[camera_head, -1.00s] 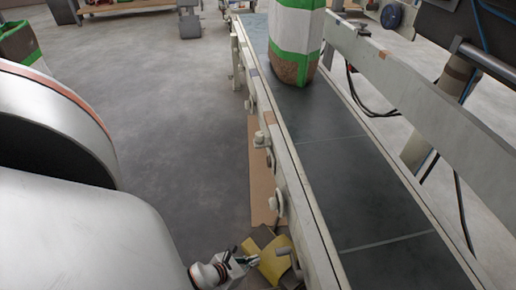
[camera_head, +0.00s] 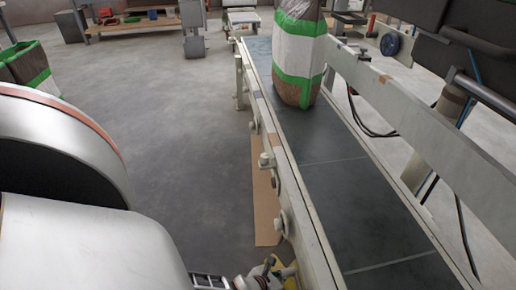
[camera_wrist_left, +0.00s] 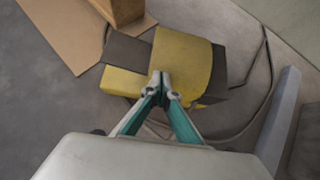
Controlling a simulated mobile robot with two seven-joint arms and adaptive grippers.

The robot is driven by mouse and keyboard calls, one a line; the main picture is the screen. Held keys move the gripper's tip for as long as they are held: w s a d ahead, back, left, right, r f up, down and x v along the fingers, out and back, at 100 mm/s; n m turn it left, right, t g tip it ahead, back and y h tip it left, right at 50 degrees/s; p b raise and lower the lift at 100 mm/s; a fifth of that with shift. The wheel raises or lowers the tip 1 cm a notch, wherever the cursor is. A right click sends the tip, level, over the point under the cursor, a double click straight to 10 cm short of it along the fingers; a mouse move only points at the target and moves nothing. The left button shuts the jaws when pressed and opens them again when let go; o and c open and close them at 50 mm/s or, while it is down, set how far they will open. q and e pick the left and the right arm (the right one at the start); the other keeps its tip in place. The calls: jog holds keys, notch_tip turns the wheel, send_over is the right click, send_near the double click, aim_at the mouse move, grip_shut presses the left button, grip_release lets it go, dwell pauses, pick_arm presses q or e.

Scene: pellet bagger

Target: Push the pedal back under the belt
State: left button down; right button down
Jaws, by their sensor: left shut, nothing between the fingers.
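The yellow pedal (camera_wrist_left: 180,62) with a dark grey plate lies on the floor in the left wrist view, with a cable running from its right side. In the head view only a bit of its yellow shows at the bottom edge. My left gripper (camera_wrist_left: 160,76) is shut and empty, its teal fingers over the pedal's near yellow edge; I cannot tell whether they touch. In the head view the left gripper (camera_head: 268,272) is beside the belt frame at the bottom. The belt (camera_head: 350,190) runs away from me. My right gripper is not in view.
A bag with green bands (camera_head: 298,55) stands on the belt. A cardboard sheet (camera_head: 265,195) lies on the floor beside the belt frame (camera_head: 285,165). In the left wrist view a wooden block (camera_wrist_left: 120,10) stands on the cardboard.

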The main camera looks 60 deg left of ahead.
pick_arm(q)
jog(key=w, duration=0.2)
jog(key=w+d, duration=0.2)
jog(key=w, duration=0.1)
jog(key=shift+w+d, duration=0.1)
jog(key=shift+w, duration=0.25)
jog(key=shift+s+r, duration=0.1)
jog(key=shift+s, duration=0.05)
